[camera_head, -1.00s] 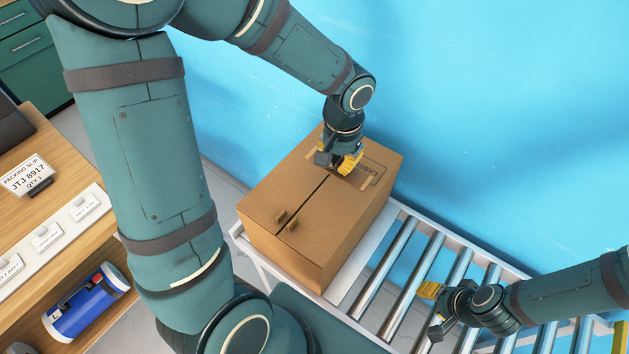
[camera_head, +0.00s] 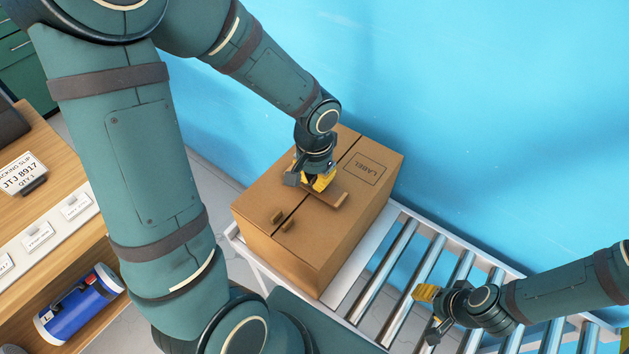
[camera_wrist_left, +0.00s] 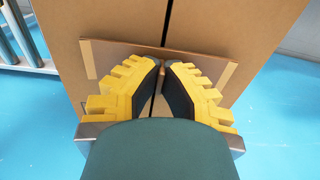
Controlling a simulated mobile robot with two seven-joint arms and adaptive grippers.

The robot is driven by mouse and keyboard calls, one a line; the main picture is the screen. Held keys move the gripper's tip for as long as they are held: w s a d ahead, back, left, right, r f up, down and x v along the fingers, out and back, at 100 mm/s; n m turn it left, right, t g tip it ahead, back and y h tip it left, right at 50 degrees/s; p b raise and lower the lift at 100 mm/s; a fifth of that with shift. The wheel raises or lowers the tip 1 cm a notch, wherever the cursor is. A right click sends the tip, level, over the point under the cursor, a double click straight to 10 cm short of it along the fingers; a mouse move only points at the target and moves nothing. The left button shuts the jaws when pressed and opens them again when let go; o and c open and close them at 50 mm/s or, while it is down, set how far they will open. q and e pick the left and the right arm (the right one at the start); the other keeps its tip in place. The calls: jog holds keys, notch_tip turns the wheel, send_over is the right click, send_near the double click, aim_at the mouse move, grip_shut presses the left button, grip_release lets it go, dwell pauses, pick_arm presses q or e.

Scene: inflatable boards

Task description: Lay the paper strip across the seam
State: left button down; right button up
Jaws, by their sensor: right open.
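A closed cardboard box (camera_head: 290,255) has a dark seam (camera_head: 346,153) along its top. The brown paper strip (camera_head: 341,202) is under my left gripper (camera_head: 318,184), over the box top. In the left wrist view the strip (camera_wrist_left: 112,57) runs crosswise over the seam (camera_wrist_left: 167,22), with lighter patches at both ends. The left gripper's yellow fingers (camera_wrist_left: 162,68) are nearly together at the strip's middle and hold it. I cannot tell whether the strip touches the box. My right gripper (camera_head: 430,314) is open and empty over the rollers.
The box stands at the left end of a roller conveyor (camera_head: 410,272), against a blue wall. A wooden shelf (camera_head: 60,175) with a blue cylinder (camera_head: 80,305) is at left.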

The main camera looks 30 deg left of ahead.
pick_arm(q)
jog(key=shift+f, duration=0.4)
jog(key=shift+f, duration=0.15)
jog(key=c, duration=1.1)
grip_release()
jog(key=shift+c, duration=0.2)
